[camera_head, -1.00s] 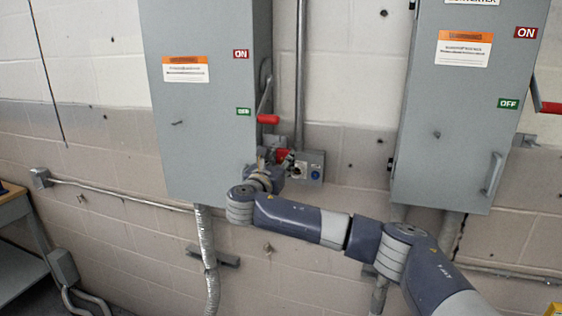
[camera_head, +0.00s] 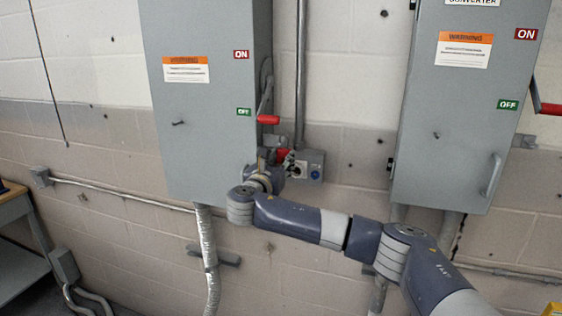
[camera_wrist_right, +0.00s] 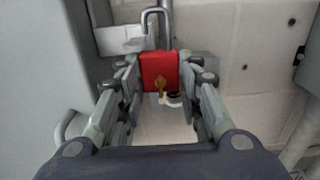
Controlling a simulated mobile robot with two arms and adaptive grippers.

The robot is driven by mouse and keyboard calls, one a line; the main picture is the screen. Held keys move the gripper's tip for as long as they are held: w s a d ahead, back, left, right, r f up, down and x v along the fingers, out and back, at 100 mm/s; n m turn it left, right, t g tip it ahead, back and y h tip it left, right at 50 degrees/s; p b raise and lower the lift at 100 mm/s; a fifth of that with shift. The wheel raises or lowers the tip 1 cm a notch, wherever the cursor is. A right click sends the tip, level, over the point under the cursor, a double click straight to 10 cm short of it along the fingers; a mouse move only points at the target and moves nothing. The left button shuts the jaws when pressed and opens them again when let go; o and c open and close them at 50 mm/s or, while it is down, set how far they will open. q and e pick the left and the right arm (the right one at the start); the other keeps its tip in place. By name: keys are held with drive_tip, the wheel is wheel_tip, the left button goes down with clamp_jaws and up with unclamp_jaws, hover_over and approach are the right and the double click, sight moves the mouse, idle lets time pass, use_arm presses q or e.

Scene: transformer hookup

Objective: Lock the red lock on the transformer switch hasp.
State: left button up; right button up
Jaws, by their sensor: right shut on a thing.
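The red lock (camera_wrist_right: 158,68) is between the fingertips of my right gripper (camera_wrist_right: 160,78) in the right wrist view. Its metal shackle (camera_wrist_right: 157,22) points up and a brass key sits in its face. My right gripper (camera_head: 275,158) is shut on the lock beside the left grey box. The lock also shows as a small red patch (camera_head: 282,155) in the head view. The switch lever with a red handle (camera_head: 268,119) is on that box's right side, just above, near the OFF label. Whether the shackle passes through the hasp cannot be told. My left gripper is not in view.
The left grey box (camera_head: 205,130) stands close to my right gripper. A small outlet box (camera_head: 313,163) and a vertical conduit (camera_head: 301,70) are just to its right. A second grey box (camera_head: 450,140) is farther right.

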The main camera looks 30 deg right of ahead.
drive_tip(key=shift+w+a+r, duration=0.1)
drive_tip(key=shift+w+a, duration=0.05)
drive_tip(key=shift+w+a, duration=0.25)
drive_tip(key=shift+w, duration=0.05)
drive_tip(key=shift+f, duration=1.1)
idle(0.9)
drive_tip(key=o, duration=1.2)
drive_tip(key=shift+o, duration=0.2)
drive_tip(key=shift+s+a, duration=0.1)
drive_tip(key=p+v, duration=0.2)
drive_tip(key=v, duration=0.2)
drive_tip(key=shift+s+a+p, duration=0.25)
drive_tip(key=shift+s+p, duration=0.05)
drive_tip(key=shift+p, duration=0.05)
